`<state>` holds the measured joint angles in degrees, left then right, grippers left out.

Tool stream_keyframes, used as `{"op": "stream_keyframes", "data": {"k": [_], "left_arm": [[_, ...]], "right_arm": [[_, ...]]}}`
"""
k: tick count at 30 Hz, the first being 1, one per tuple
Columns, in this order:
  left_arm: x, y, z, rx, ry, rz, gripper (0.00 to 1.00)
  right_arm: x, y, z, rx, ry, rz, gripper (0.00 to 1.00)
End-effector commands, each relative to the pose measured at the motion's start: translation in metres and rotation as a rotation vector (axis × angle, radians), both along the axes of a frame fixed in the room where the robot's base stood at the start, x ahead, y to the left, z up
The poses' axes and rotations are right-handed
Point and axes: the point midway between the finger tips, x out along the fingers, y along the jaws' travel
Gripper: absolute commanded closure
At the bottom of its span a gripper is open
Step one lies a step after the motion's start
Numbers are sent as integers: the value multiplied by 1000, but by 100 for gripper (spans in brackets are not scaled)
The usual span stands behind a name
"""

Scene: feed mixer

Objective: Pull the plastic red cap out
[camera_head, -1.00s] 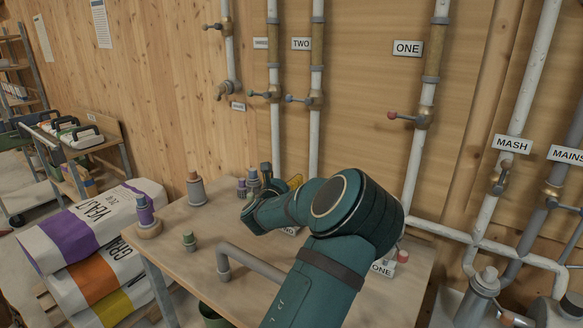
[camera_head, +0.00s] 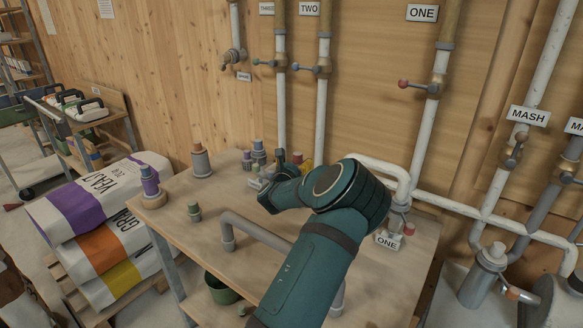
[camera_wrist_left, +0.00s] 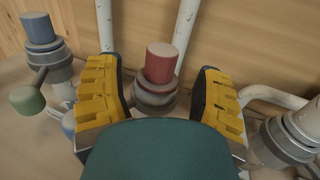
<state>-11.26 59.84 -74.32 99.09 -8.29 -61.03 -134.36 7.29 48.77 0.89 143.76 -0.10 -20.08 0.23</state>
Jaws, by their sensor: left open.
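The red cap (camera_wrist_left: 166,62) sits on a grey ringed pipe fitting (camera_wrist_left: 155,95) in the left wrist view. My left gripper (camera_wrist_left: 161,72) is open, with one yellow finger on each side of the cap and gaps on both sides. In the head view the red cap (camera_head: 297,157) shows small at the back of the table, beside my left gripper (camera_head: 300,166), which is partly hidden by its own wrist. The lower fitting is partly hidden by the gripper body in the wrist view.
A blue-capped fitting (camera_wrist_left: 42,35) stands left of the red cap. Several other capped fittings, such as an orange-topped one (camera_head: 200,160), stand on the wooden table (camera_head: 185,238). A bent grey pipe (camera_head: 255,232) rises near the front. White pipes run up the wall behind.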

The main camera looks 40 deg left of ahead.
Motion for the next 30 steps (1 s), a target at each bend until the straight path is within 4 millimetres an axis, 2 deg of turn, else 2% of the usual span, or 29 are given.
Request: {"op": "stream_keyframes", "data": {"k": [7,19,23,24,25,30], "left_arm": [[21,10,0,1,0,-1,33],[24,11,0,0,1,0,35],[24,11,0,0,1,0,80],[24,11,0,0,1,0,94],[24,11,0,0,1,0,100],[24,11,0,0,1,0,100]], "right_arm": [[0,0,-1,0,-1,0,100],[1,0,-1,0,-1,0,100],[1,0,-1,0,-1,0,100],[1,0,-1,0,-1,0,100],[1,0,-1,0,-1,0,100],[0,0,-1,0,-1,0,100]]}}
